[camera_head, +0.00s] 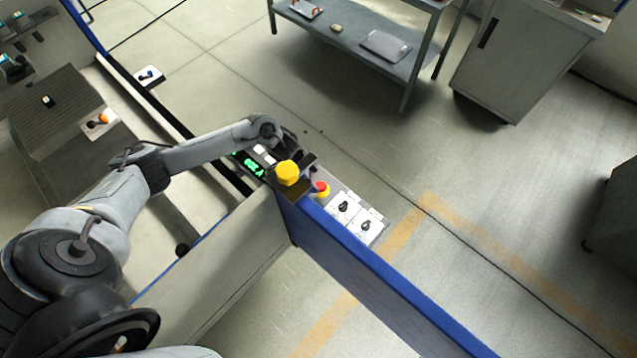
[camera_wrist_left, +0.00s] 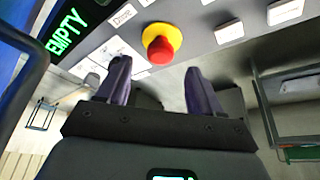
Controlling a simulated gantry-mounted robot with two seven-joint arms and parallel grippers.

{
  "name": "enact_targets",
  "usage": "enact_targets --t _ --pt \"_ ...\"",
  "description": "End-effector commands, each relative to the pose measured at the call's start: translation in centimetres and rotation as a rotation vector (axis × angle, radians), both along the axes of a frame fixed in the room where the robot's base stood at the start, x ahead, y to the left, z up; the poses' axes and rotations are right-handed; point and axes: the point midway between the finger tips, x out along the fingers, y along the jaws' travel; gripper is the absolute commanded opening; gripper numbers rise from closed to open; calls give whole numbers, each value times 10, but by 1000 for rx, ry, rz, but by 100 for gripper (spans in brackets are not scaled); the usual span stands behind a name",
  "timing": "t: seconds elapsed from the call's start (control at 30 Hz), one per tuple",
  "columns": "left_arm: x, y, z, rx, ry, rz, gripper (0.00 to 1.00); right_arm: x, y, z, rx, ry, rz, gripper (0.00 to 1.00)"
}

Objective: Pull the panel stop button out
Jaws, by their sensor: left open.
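The panel stop button (camera_head: 321,187) is a red mushroom head on a yellow collar, on the grey control panel (camera_head: 377,215). It also shows in the left wrist view (camera_wrist_left: 160,50), at the top centre. My left gripper (camera_head: 304,160) is open beside the button in the head view. In the left wrist view its dark fingers (camera_wrist_left: 157,68) stand apart, with the red head ahead of the gap between them. No contact shows, and the exact distance is unclear. My right gripper is not in view.
A large yellow knob (camera_head: 287,172) stands close to the gripper and button. Two black rotary switches (camera_head: 343,207) on white plates sit beyond the button. A green lit display (camera_wrist_left: 66,31) reads EMPTY. A blue-edged wall (camera_head: 375,265) runs beside the panel. Open floor lies right.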

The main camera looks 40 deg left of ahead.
Motion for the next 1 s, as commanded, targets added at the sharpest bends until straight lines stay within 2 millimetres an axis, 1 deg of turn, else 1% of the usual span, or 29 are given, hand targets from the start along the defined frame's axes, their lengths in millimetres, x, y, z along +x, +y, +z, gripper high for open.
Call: enact_targets --t 0.03,0.1,0.3,0.47,0.73,0.77,1.0 --pt "3 -3 -8 -2 -1 1 66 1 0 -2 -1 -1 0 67" --pt "5 -6 -18 0 0 1 66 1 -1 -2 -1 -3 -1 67" --pt "11 -11 -36 0 -1 0 66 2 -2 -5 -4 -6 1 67" --pt "13 -12 -41 1 -2 1 66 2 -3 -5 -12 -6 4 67" --pt "13 -12 -42 1 -2 0 66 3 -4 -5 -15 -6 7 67" --pt "13 -12 -42 1 -2 0 63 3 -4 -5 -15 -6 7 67" --pt "13 -12 -42 0 -2 -1 26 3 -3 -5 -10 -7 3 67"
